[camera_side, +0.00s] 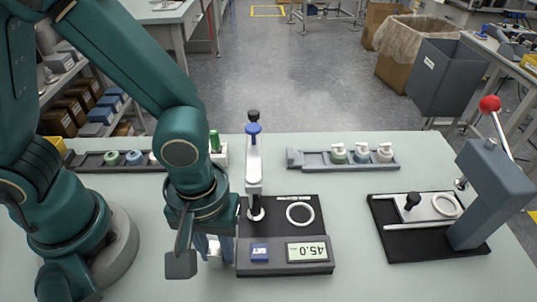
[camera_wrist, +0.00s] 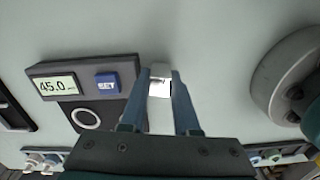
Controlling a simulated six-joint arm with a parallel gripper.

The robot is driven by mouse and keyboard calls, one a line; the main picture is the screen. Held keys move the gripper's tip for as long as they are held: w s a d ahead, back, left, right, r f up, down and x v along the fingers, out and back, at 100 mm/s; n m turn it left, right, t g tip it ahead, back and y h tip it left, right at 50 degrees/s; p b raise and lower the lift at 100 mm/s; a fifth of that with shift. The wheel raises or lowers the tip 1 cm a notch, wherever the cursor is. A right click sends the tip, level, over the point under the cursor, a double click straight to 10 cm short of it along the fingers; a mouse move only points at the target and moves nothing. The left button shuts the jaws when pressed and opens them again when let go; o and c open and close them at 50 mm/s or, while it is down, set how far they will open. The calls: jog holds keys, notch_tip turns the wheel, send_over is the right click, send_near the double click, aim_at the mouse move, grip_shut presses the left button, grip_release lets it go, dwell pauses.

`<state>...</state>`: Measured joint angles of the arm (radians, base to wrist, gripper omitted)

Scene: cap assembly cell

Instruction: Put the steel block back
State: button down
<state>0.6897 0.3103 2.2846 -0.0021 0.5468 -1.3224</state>
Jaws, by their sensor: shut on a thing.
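The steel block (camera_wrist: 160,82), a small bright block, is between the fingertips of my gripper (camera_wrist: 161,90) in the wrist view. The gripper is shut on it. In the side view my gripper (camera_side: 214,240) points down just left of the black gauge (camera_side: 285,268), and the arm covers much of this area. The block is mostly hidden there by the fingers. I cannot tell whether it touches the table.
The gauge shows 45.0 beside a blue SET button (camera_side: 260,252), with a white ring (camera_side: 300,213) and an upright post (camera_side: 254,165). A lever press (camera_side: 490,190) stands right. Cap racks (camera_side: 345,162) line the back. Table between gauge and press is clear.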

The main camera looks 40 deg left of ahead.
jog(key=shift+f, duration=0.2)
dwell(0.6)
jog(key=c, duration=0.6)
grip_release()
jog(key=shift+d, duration=0.1)
jog(key=shift+o, duration=0.2)
jog(key=shift+w+r, duration=0.1)
jog(key=shift+w+d+r, duration=0.1)
jog(key=shift+r, duration=0.85)
jog(key=shift+s+r, duration=0.2)
jog(key=shift+r, duration=2.3)
